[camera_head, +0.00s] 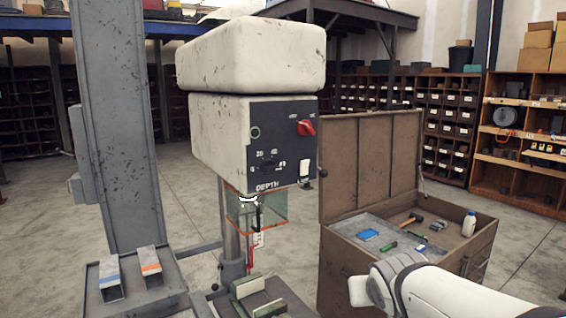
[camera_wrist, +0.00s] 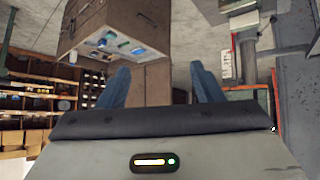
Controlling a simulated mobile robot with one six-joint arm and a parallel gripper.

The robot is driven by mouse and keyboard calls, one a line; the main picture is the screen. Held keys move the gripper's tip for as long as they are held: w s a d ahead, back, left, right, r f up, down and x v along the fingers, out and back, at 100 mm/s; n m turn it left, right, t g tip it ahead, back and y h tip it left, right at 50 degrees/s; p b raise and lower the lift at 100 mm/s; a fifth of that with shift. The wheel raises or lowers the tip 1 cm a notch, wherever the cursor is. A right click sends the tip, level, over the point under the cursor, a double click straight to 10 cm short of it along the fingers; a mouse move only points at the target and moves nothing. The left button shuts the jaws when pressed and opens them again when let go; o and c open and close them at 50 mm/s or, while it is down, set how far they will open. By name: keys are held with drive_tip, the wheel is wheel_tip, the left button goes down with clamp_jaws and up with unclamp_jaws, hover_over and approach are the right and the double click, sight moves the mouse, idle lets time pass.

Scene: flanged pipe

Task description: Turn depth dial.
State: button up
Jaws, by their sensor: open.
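The depth dial (camera_head: 268,163) is a small black knob on the dark front panel (camera_head: 283,140) of a white drill press (camera_head: 215,120). It sits above the word DEPTH, with small numbers around it too blurred to read fully. In the wrist view, my gripper (camera_wrist: 160,72) shows two blue fingers spread apart with nothing between them. The dial does not show in the wrist view, and my gripper is out of sight in the head view. My white arm enters the head view at the lower right, apart from the panel.
A red switch (camera_head: 306,128) and a white switch (camera_head: 305,170) share the panel. A clear guard (camera_head: 262,208) hangs below. A brown tool chest (camera_head: 370,165) with its lid raised stands to the right, holding tools and a white bottle (camera_head: 469,224). A grey column (camera_head: 118,120) stands left.

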drive_tip(key=w+a+r+t, duration=0.2)
drive_tip(key=w+r, duration=0.3)
drive_tip(key=w, duration=0.1)
drive_tip(key=n+t+y+p, duration=0.4)
drive_tip(key=n+y, duration=0.3)
drive_tip(key=y, duration=0.4)
approach(274, 169)
drive_tip(key=w, duration=0.2)
drive_tip(key=x, duration=0.2)
drive_tip(key=p+x, duration=0.1)
drive_tip(key=x, duration=0.2)
drive_tip(key=a+x, duration=0.1)
drive_tip(key=x, duration=0.1)
drive_tip(key=shift+a+r, duration=0.1)
drive_tip(key=shift+a, duration=0.05)
drive_tip(key=c, duration=1)
